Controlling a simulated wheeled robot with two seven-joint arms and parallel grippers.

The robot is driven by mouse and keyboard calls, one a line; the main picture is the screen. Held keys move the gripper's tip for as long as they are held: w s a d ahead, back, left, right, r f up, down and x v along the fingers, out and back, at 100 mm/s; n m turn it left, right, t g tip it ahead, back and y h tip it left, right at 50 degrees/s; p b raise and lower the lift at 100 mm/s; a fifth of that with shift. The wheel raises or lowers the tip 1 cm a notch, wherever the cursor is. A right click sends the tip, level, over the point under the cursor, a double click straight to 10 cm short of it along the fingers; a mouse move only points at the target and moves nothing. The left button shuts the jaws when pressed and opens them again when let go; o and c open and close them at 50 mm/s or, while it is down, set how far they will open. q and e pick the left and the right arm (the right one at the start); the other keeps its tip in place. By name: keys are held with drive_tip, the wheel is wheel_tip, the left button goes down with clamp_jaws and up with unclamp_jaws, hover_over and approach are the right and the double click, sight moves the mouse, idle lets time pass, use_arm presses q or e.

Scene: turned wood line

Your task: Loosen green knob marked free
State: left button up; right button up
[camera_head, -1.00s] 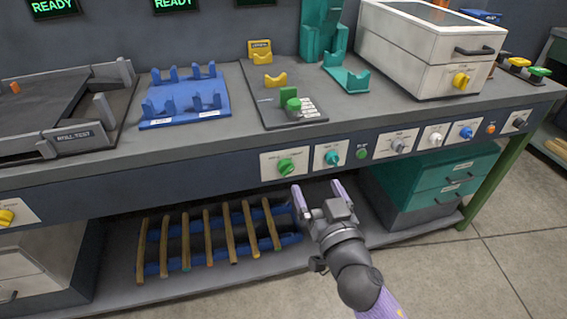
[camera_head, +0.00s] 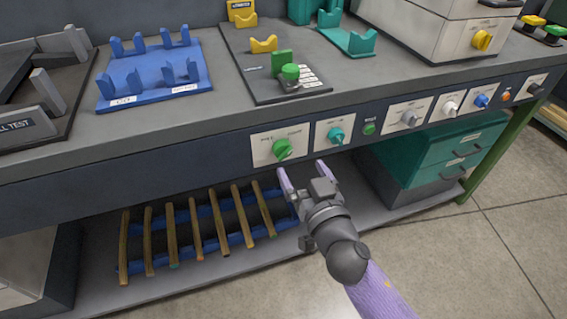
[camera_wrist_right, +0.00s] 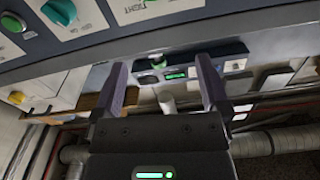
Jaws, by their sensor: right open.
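A green knob (camera_head: 282,150) sits on a white plate on the bench's front panel; its small print is too blurred to read in the head view. My right gripper (camera_head: 301,172) is open and empty, just below and slightly right of that knob, apart from it. In the right wrist view my open fingers (camera_wrist_right: 163,80) have nothing between them. My left gripper is out of view.
A teal knob (camera_head: 336,135) and a small green button (camera_head: 369,128) are right of the green knob, with more knobs beyond. Below are a rack of wooden rods (camera_head: 195,230) and a teal drawer unit (camera_head: 440,155). Open floor is at the right.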

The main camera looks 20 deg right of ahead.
drive_tip(key=b, duration=0.2)
approach(286, 157)
drive_tip(key=w+b, duration=0.1)
drive_tip(key=w, duration=0.4)
drive_tip(key=w+b, duration=0.1)
drive_tip(key=w, duration=0.4)
drive_tip(key=shift+a+r, duration=0.15)
drive_tip(key=shift+w+b, duration=0.2)
drive_tip(key=shift+b, duration=0.1)
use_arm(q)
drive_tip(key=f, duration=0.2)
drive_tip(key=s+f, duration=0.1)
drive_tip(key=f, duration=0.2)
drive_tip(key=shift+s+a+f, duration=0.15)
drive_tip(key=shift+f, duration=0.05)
use_arm(e)
drive_tip(key=shift+r, duration=0.1)
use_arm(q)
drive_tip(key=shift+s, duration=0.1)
